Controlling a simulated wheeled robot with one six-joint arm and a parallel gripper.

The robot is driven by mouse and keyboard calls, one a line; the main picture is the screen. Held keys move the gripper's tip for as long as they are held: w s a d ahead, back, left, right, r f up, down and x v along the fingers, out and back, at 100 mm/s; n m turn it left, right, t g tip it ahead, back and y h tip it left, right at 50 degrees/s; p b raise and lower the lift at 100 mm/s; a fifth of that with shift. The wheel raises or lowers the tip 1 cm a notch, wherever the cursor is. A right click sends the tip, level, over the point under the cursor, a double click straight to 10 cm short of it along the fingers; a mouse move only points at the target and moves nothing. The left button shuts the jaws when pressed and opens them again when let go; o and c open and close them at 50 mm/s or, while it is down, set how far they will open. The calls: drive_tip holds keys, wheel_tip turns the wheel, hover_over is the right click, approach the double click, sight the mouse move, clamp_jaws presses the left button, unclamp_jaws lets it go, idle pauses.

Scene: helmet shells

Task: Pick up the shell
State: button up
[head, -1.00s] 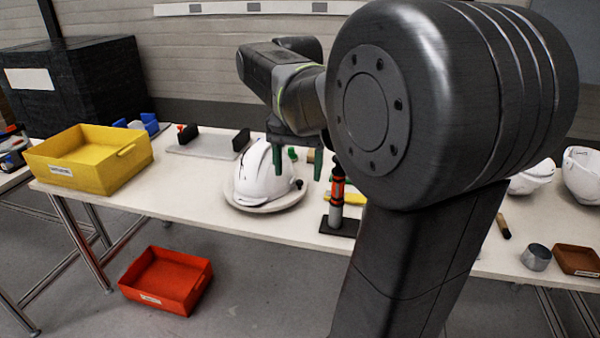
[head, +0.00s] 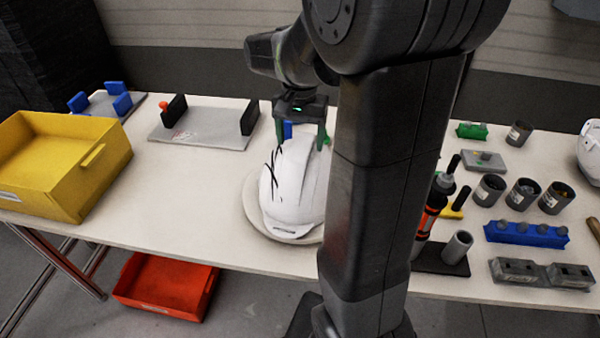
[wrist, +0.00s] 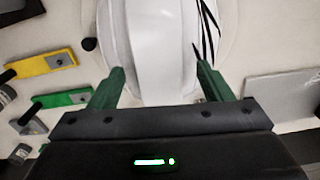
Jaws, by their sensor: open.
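The white helmet shell (head: 293,187) with black streaks sits on a round pale plate (head: 250,207) on the table. My gripper (head: 302,143) is open above the back end of the shell, its green fingers pointing down. In the wrist view the shell (wrist: 150,40) lies ahead of and between the two green fingertips (wrist: 157,72), with its black streaks near the right finger. I cannot tell whether the fingers touch it. My arm hides part of the shell's right side in the head view.
A yellow bin (head: 62,165) stands at the left, and a grey fixture (head: 203,125) with black uprights at the back. A red bin (head: 165,285) is below the table. Right of my arm are cups, a blue block (head: 526,234) and an orange-black tool (head: 432,210). Table left of the shell is clear.

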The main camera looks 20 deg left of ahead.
drive_tip(key=shift+s+d+f, duration=0.15)
drive_tip(key=shift+s+f, duration=0.05)
drive_tip(key=shift+f, duration=0.25)
clamp_jaws()
